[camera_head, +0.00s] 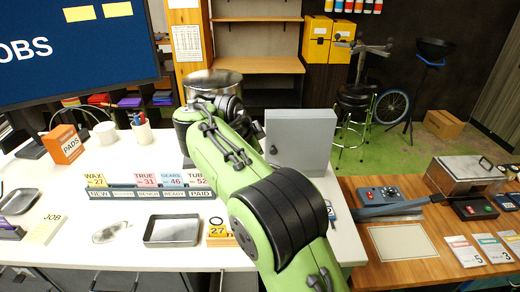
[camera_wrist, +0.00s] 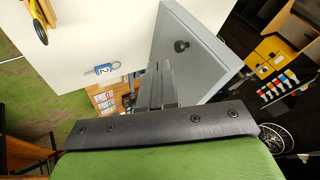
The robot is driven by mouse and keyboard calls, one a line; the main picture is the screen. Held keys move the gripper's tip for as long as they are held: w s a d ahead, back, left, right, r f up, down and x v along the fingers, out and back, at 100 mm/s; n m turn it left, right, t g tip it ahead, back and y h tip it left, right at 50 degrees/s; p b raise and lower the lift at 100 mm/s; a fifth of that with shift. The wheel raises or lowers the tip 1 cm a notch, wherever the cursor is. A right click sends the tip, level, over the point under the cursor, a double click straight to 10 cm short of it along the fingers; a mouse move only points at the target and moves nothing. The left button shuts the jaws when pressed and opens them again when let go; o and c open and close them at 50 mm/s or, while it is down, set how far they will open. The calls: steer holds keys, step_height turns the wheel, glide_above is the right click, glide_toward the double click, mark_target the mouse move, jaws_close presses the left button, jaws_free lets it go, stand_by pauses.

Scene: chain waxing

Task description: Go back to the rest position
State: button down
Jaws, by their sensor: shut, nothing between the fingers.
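My gripper (camera_wrist: 155,72) shows in the wrist view as narrow grey fingers beyond a dark bar. The fingers are together, with nothing seen between them. In the head view my green arm rises over the white table (camera_head: 120,262), and its upper end hides the fingers. The grey box (camera_head: 300,138) stands on the table just right of my arm. In the wrist view this grey box (camera_wrist: 200,58) lies behind and right of the fingers; I cannot tell the gap between them.
A metal tray (camera_head: 172,231), a label rack (camera_head: 150,193) and a yellow number tag (camera_head: 218,229) are left of my arm. A blue tag (camera_wrist: 103,69) lies near the table edge. A wooden bench (camera_head: 375,185) with a metal tank (camera_head: 466,174) stands at right.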

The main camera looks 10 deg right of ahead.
steer(key=s+d+n+y+b, duration=0.1)
steer(key=s+d+n+b, duration=0.1)
steer(key=s+d+n, duration=0.35)
steer(key=s+d+n+y+b, duration=0.1)
steer(key=s+d+n+b, duration=0.15)
steer(key=s+d, duration=0.6)
steer(key=s+a+f+n, duration=0.1)
steer(key=s+f+n, duration=0.1)
steer(key=s, duration=0.4)
steer(key=s+a+f+n+y+b, duration=0.1)
steer(key=s+f+n, duration=0.2)
steer(key=s, duration=0.4)
steer(key=s+a+f+n+y, duration=0.1)
steer(key=s+a+f+n, duration=0.1)
steer(key=s+f, duration=0.2)
steer(key=s, duration=0.3)
steer(key=shift+f+n+g, duration=0.3)
steer(key=shift+f+g, duration=0.1)
steer(key=shift+a, duration=0.1)
